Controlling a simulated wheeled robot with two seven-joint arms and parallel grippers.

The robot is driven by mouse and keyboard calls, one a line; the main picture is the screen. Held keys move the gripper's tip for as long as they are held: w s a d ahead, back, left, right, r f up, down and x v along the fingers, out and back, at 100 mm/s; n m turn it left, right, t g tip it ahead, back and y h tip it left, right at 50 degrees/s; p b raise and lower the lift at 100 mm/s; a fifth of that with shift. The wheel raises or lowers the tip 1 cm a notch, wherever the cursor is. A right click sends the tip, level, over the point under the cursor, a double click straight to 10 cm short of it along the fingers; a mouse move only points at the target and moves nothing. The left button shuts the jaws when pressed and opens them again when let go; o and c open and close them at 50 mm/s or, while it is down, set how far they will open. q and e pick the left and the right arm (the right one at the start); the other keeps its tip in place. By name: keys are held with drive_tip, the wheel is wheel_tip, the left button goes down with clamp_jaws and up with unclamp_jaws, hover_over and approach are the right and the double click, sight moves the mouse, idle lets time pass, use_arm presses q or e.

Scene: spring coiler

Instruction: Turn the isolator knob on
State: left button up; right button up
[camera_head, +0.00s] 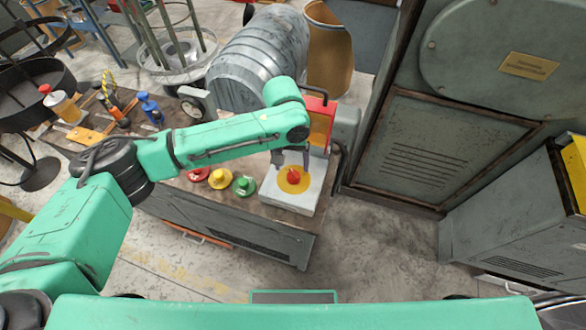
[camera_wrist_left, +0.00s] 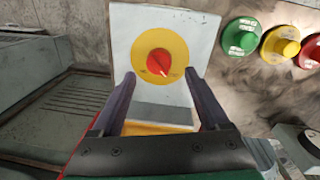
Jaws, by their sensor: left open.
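The isolator knob (camera_head: 293,175) is red on a round yellow plate (camera_head: 304,184), set in a pale grey box (camera_head: 283,196) at the right end of the bench. In the left wrist view the knob (camera_wrist_left: 158,62) lies ahead, between and beyond the fingertips, with its white mark pointing to the lower right. My left gripper (camera_head: 292,160) is open and empty above the box, its fingers apart from the knob. The gripper also shows in the left wrist view (camera_wrist_left: 160,78), one finger on each side of the yellow plate. My right gripper is not seen.
Red (camera_head: 198,174), yellow (camera_head: 221,179) and green (camera_head: 244,185) push buttons sit on the bench left of the box. A blue bottle (camera_head: 150,107) and other small items stand farther left. A tall grey cabinet (camera_head: 430,150) is to the right, with open floor (camera_head: 375,250) in front.

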sight(293, 172)
use_arm(q)
drive_tip(key=f, duration=0.4)
drive_tip(key=shift+d+f, duration=0.15)
drive_tip(key=shift+d, duration=0.05)
clamp_jaws()
